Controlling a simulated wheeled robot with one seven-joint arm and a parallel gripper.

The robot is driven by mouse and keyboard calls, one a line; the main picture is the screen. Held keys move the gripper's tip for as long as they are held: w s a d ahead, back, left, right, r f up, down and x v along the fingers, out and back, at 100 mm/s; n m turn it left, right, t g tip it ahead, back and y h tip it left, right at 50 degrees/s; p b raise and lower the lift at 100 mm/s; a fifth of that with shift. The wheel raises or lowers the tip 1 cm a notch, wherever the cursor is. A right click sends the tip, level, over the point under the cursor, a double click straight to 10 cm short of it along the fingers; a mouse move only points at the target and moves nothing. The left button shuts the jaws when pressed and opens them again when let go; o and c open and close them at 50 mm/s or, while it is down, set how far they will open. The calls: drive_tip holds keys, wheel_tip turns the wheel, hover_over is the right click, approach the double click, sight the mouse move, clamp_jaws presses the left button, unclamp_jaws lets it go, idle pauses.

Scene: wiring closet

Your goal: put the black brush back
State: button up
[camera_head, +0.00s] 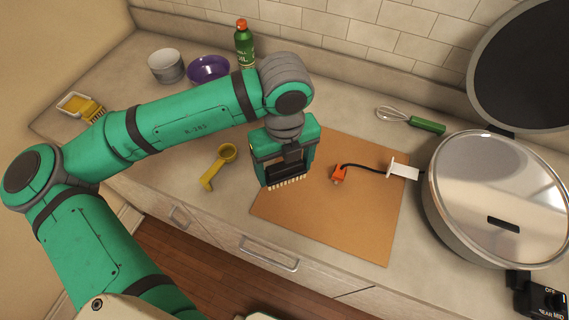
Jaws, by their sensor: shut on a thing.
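The black brush (286,174) has a dark body and a row of pale bristles along its lower edge. My gripper (285,168) is shut on it, pointing down. The brush is over the left part of the brown board (345,235), bristles downward. I cannot tell whether the bristles touch the board. The fingers hide part of the brush. A yellow brush (93,110) is at the far left, by a small white-rimmed tray (70,98) with yellow in it.
A yellow scoop (219,165) lies left of the board. An orange plug (338,175) with a black cord lies on it. A large round metal appliance (490,190) with a raised dark lid stands right. A whisk (410,121), purple bowl (208,70) and green bottle (244,46) are behind.

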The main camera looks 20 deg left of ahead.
drive_tip(key=shift+f, duration=3.5)
drive_tip(key=shift+f, duration=0.4)
drive_tip(key=o, duration=1)
drive_tip(key=o, duration=0.4)
drive_tip(key=shift+r, duration=0.1)
drive_tip(key=shift+r, duration=3.9)
